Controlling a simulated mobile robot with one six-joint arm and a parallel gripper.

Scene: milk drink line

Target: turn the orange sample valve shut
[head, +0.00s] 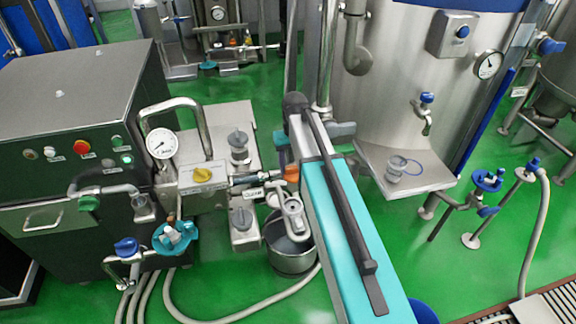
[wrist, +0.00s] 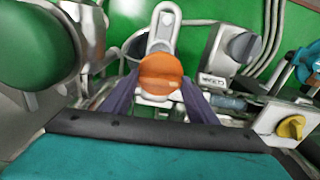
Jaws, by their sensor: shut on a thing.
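The orange sample valve (wrist: 160,74) shows in the wrist view as a rounded orange handle on a grey metal body, between the two dark fingers of my gripper (wrist: 160,98). My gripper is shut on the orange handle. In the head view the orange handle (head: 291,173) is a small patch at the left edge of my teal arm, which hides much of it and most of my gripper. A grey metal outlet (head: 291,212) hangs just below it. I cannot tell the handle's exact turn angle.
A steel bucket (head: 290,258) stands below the outlet. A tag (wrist: 213,80), a grey knob (wrist: 243,47) and a yellow knob (wrist: 291,127) lie right of the valve in the wrist view. A pressure gauge (head: 162,144) stands left. Hoses cross the green floor.

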